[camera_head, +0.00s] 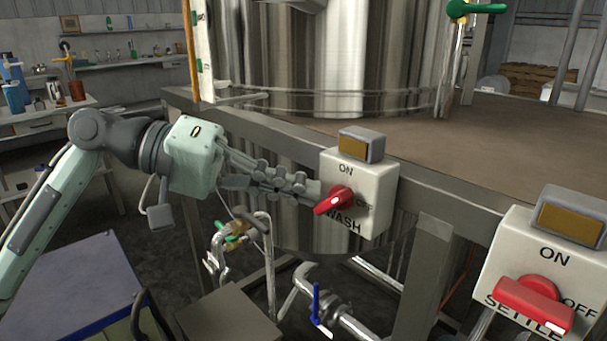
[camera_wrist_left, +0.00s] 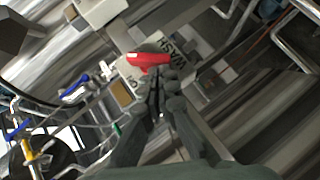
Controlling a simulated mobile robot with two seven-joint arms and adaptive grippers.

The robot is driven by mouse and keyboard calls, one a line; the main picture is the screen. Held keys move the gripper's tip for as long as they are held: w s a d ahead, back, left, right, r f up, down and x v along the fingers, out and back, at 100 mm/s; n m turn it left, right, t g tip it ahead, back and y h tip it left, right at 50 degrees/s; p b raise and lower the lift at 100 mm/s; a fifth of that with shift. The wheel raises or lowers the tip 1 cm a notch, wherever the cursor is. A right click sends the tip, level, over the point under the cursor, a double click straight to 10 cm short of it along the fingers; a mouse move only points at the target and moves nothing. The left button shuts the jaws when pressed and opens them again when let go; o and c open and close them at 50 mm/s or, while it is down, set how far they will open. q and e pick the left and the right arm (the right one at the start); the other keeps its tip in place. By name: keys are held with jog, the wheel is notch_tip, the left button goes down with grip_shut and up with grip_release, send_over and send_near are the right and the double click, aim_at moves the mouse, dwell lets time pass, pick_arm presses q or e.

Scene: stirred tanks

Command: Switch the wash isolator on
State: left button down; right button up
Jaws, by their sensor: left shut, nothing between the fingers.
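The wash isolator (camera_head: 379,220) is a pale box labelled ON, OFF and WASH, with a red handle (camera_head: 336,200). The handle slants from upper right, near OFF, to lower left; it does not point straight up at ON. An amber-windowed unit (camera_head: 361,146) sits on top. My left gripper (camera_head: 308,189) is shut and empty, at the box's left side by the handle. In the left wrist view the closed fingertips (camera_wrist_left: 163,88) are just below the red handle (camera_wrist_left: 149,60); I cannot tell whether they touch. My right gripper is not in view.
A similar SETTLE isolator (camera_head: 494,268) with a red handle stands at right. Both boxes are along the metal platform rail (camera_head: 440,205). Pipes with a blue-handled valve (camera_head: 317,304) and a green-handled valve (camera_head: 232,238) are below. A steel tank (camera_head: 330,60) is behind.

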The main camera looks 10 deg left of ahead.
pick_arm(q)
jog(key=f+n+h, duration=0.2)
jog(key=shift+s+d+g+h, duration=0.1)
jog(key=shift+g+h, duration=0.2)
jog(key=shift+h, duration=0.1)
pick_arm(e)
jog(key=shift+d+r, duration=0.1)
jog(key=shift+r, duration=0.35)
pick_arm(q)
jog(key=shift+r, duration=0.15)
